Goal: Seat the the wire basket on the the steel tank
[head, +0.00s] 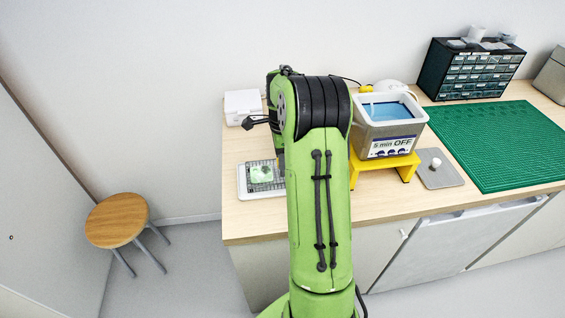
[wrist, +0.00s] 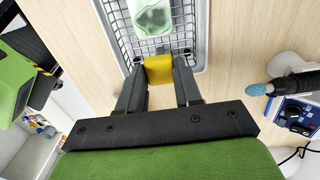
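The wire basket (wrist: 125,30) is a grey mesh basket with a yellow grip (wrist: 158,70) at its near end. It sits in a pale tray, with a clear, greenish item inside. In the head view the basket (head: 252,170) is left of my arm, its right side hidden. My gripper (wrist: 159,68) has one finger on each side of the yellow grip, with no clear gap between, so it looks shut on it. The steel tank (head: 376,132) is a grey box of blue liquid, labelled "5 min OFF", right of my arm. My fingers are hidden in the head view.
The tank stands on a yellow stand (head: 408,171). Right of it are a grey pad (head: 447,177) with a small white knob and a green mat (head: 500,145). A white box (head: 242,104) and drawer cabinet (head: 475,72) stand behind. A stool (head: 117,219) is at left.

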